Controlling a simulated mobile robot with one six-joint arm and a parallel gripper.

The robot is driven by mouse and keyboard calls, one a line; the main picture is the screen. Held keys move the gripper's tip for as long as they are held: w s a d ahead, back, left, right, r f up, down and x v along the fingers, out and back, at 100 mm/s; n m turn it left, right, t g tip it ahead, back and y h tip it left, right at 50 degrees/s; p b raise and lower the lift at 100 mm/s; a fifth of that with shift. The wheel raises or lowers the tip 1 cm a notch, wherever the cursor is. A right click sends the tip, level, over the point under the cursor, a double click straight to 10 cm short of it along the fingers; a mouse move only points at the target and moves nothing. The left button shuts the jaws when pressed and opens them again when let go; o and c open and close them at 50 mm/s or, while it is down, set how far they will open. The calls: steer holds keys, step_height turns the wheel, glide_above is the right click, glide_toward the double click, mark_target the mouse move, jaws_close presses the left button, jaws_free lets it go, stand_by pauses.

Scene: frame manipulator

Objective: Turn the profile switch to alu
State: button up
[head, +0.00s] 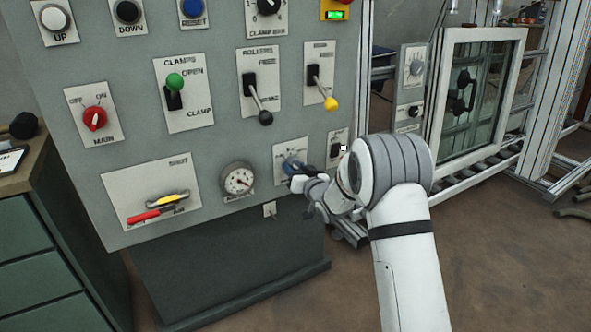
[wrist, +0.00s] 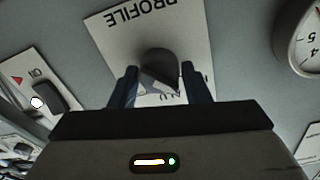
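The profile switch is a dark round knob (wrist: 159,64) on a white plate (wrist: 118,42) marked PROFILE, which appears upside down in the wrist view. Part of the lettering "ALU" shows just below the knob, between the fingers. My gripper (wrist: 160,84) is open, with one dark blue finger on each side of the knob and a small gap seeming to show on both sides. In the head view my gripper (head: 294,167) is at the profile plate (head: 282,154) low on the panel and covers most of the knob. I cannot tell clearly where the knob points.
A round gauge (head: 238,181) sits left of the plate, and a small plate with a black switch (head: 335,149) sits right of it. Levers with black (head: 265,117) and yellow (head: 331,104) ball ends stick out above.

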steer(key=c, duration=0.5)
steer(key=shift+a, duration=0.2)
steer(key=shift+d, duration=0.1)
steer(key=shift+m, duration=0.4)
steer(key=m+p, duration=0.1)
steer(key=m, duration=0.2)
steer(key=shift+r+m, duration=0.1)
steer(key=shift+m, duration=0.3)
steer(key=shift+m+p, duration=0.8)
steer(key=shift+m, duration=1.1)
steer(key=shift+d, duration=0.1)
